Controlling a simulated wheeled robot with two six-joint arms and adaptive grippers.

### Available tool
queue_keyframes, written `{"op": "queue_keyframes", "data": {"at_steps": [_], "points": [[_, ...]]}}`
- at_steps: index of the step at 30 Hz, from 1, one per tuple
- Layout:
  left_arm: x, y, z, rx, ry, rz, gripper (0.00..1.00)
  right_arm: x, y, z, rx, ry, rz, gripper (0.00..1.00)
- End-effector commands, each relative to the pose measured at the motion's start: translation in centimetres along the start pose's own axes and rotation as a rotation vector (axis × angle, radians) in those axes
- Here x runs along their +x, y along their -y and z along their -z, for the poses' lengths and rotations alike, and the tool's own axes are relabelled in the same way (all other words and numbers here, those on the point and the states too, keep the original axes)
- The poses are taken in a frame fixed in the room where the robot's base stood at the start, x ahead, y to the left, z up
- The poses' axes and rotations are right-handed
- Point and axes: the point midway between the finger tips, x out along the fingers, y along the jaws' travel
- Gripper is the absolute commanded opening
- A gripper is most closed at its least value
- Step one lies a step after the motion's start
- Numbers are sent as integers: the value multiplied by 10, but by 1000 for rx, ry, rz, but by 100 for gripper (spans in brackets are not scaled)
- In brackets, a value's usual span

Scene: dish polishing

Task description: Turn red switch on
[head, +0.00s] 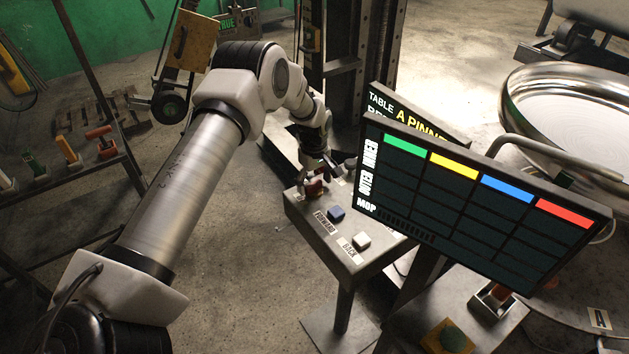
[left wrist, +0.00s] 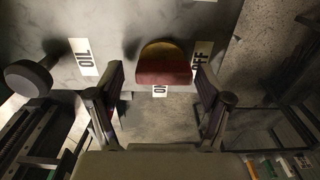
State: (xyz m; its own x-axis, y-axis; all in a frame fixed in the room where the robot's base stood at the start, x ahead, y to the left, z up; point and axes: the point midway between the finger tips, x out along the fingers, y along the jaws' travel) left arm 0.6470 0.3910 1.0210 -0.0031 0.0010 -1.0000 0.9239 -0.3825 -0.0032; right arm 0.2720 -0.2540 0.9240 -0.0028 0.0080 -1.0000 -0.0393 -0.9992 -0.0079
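The red switch (head: 315,188) is at the far end of a grey control box, partly covered by my left gripper in the head view. In the left wrist view the red switch (left wrist: 164,70) is a rounded knob with a yellowish top, between labels reading ON and OFF. My left gripper (head: 320,176) is at the switch. In the left wrist view my left gripper (left wrist: 160,75) is open, with one finger on each side of the knob and a visible gap at the left finger. My right gripper is not in view.
A dark round knob (left wrist: 28,78) is left of the switch, near the OIL label (left wrist: 84,57).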

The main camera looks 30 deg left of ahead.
Motion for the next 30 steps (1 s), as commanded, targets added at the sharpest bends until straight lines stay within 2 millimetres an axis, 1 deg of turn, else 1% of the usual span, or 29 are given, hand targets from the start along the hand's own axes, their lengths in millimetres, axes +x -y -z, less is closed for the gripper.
{"op": "queue_keyframes", "data": {"at_steps": [1, 2, 3, 4, 14, 20, 26, 30], "points": [[0, 0, 0, 0, 0, 0, 51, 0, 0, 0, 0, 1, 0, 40], [0, 0, 0, 0, 0, 0, 41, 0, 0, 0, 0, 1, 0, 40], [0, 0, 0, 0, 0, 1, 27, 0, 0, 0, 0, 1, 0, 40], [0, 0, 0, 0, 1, 1, 23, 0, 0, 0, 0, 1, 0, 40], [1, 1, 0, 3, 1, 2, 23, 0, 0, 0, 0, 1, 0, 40], [2, 1, 0, 38, 1, 2, 23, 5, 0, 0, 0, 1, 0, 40], [4, 1, 0, 135, 2, 3, 23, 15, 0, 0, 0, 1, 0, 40], [4, 1, 0, 239, 2, 2, 23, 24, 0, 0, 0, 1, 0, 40]]}}
